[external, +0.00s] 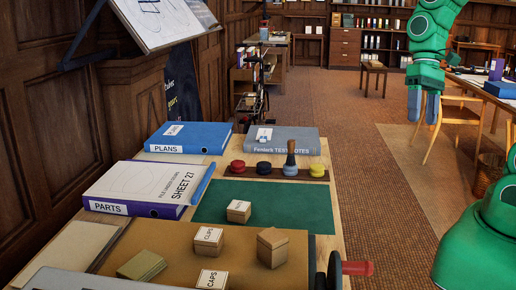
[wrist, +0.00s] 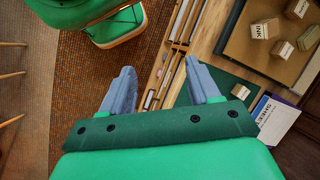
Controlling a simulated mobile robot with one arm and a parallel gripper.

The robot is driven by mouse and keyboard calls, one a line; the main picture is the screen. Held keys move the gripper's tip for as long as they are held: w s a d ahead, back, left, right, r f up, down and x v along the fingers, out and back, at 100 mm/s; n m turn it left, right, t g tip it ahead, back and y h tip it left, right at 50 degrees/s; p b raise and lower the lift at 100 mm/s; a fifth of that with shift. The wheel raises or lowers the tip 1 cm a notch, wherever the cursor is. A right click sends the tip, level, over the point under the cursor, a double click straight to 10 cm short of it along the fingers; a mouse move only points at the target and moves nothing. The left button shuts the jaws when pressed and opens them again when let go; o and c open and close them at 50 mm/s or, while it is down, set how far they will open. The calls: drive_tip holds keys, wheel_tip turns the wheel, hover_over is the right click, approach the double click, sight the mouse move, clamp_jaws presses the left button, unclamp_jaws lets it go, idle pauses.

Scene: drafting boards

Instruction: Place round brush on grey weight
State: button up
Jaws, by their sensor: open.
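My gripper (external: 425,108) hangs over the floor to the right of the drafting table, fingers down, apart from everything on it. In the wrist view my gripper (wrist: 160,78) is open, with nothing between its fingers. A dark upright handle (external: 291,147), perhaps the round brush, stands at the grey-blue round piece (external: 290,169) in the strip at the table's back. That piece may be the grey weight; I cannot tell whether the handle rests on it or belongs to it. Red (external: 237,167), dark (external: 263,168) and yellow (external: 317,171) round pieces share the strip.
A green mat (external: 300,205) lies before the strip. Small labelled boxes (external: 238,211) stand on the mat and the brown board. Blue (external: 187,138), grey (external: 300,140) and white-purple (external: 150,187) binders lie around. A red-handled crank (external: 357,268) juts from the right edge.

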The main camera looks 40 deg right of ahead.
drive_tip(key=s+d+n+h, duration=0.2)
drive_tip(key=s+d+h, duration=0.1)
drive_tip(key=s+d, duration=0.4)
drive_tip(key=shift+s+r+t, duration=0.3)
drive_tip(key=shift+s+r, duration=0.15)
drive_tip(key=shift+s, duration=0.35)
idle(0.4)
